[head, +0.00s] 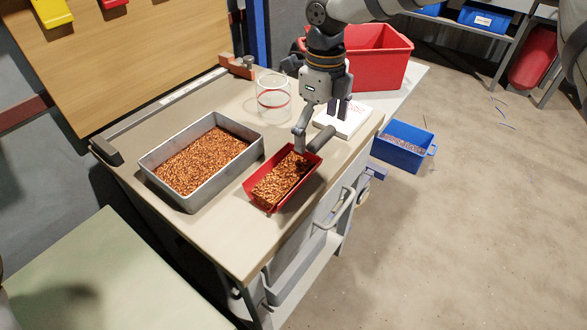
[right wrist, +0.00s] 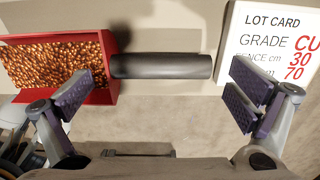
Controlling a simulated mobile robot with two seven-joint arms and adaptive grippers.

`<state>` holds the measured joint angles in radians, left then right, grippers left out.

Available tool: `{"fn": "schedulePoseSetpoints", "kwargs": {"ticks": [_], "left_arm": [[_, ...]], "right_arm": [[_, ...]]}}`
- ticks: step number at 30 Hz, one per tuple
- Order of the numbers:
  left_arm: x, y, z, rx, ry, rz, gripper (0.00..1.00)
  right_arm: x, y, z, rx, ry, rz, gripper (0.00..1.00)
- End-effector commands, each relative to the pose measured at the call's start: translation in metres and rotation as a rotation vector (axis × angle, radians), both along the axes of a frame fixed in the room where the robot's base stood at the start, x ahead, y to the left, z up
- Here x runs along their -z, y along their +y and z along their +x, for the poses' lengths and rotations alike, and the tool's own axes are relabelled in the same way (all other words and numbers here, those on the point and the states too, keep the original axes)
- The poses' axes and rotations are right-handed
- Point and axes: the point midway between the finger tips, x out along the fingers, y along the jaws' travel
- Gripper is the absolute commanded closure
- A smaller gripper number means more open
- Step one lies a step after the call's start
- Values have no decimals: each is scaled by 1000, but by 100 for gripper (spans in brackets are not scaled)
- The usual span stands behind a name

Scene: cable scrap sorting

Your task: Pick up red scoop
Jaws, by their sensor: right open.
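The red scoop (head: 293,202) sits on the workbench near its front edge, filled with copper-coloured granules. Its dark cylindrical handle (head: 321,139) points toward the back right. In the right wrist view the scoop's red wall (right wrist: 112,42) is at the left, and the black handle (right wrist: 160,66) runs rightward from it. My right gripper (head: 322,134) is open above the handle, pointing down. In the right wrist view its fingers (right wrist: 165,98) are spread, one near the scoop's body and one near the lot card. They do not appear closed on the handle. My left gripper is not in view.
A grey metal tray (head: 256,150) of granules stands left of the scoop. A clear cylinder (head: 273,97) with a red band, a white lot card (right wrist: 268,30) and a red bin (head: 385,60) are behind. A blue bin (head: 408,158) is on the floor to the right.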

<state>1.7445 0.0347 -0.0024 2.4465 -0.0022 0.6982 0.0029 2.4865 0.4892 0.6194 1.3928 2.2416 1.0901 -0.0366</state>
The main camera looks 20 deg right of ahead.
Motion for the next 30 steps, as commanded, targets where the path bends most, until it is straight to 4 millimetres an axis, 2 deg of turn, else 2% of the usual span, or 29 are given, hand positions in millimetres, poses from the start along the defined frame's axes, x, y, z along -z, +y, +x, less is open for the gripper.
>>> {"fn": "schedulePoseSetpoints", "kwargs": {"ticks": [3,5,12,20,30], "left_arm": [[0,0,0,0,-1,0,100],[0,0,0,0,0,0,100],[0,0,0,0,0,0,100],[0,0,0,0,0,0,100],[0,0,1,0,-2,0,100]], "right_arm": [[21,1,-2,0,1,-1,0],[27,1,-2,0,1,-1,0],[29,1,-2,0,-2,0,0],[29,1,-2,0,-1,0,59],[22,1,-1,1,-4,1,61]]}}
